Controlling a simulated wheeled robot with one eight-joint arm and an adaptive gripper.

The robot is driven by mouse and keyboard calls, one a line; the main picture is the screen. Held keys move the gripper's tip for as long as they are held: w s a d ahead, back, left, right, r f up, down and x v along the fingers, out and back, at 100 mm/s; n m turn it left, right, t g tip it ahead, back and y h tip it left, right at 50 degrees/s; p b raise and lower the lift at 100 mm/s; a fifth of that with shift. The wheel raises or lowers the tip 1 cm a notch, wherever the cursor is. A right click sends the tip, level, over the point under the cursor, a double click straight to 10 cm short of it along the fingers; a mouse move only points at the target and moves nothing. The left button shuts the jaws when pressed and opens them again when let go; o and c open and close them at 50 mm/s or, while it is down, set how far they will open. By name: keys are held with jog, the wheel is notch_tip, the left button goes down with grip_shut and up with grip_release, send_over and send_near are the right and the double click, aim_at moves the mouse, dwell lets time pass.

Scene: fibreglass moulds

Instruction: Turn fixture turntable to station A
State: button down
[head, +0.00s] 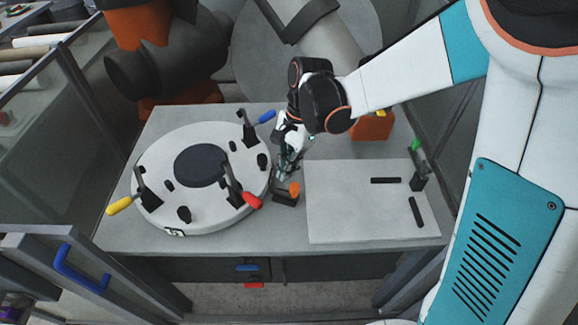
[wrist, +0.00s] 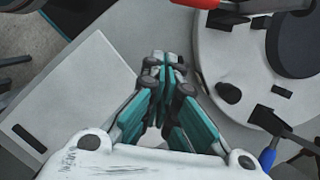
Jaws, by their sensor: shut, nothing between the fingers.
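The fixture turntable (head: 215,208) is a white round disc with a dark centre pad (head: 201,166), on the left of the grey table. It carries clamps with yellow (head: 119,206), blue (head: 265,117) and red (head: 251,200) handles. A small marked label (head: 174,232) is on its front rim; I cannot read it. My gripper (head: 284,172) is shut and empty, pointing down beside the turntable's right rim. In the wrist view the shut fingertips (wrist: 165,62) appear left of the turntable rim (wrist: 215,85); I cannot tell whether they touch anything.
A black block with an orange lever (head: 287,194) sits just in front of my gripper. A pale plate (head: 350,210) with a green-handled clamp (head: 417,160) lies at right. An orange box (head: 372,127) stands behind. A frame with a blue handle (head: 75,268) is at front left.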

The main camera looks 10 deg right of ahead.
jog(key=s+a+f+b, duration=0.2)
jog(key=s+a+f, duration=0.1)
jog(key=a+f, duration=0.1)
jog(key=shift+f, duration=0.3)
jog(key=shift+a, duration=0.1)
jog(key=shift+s+a, duration=0.1)
jog(key=shift+s, duration=0.05)
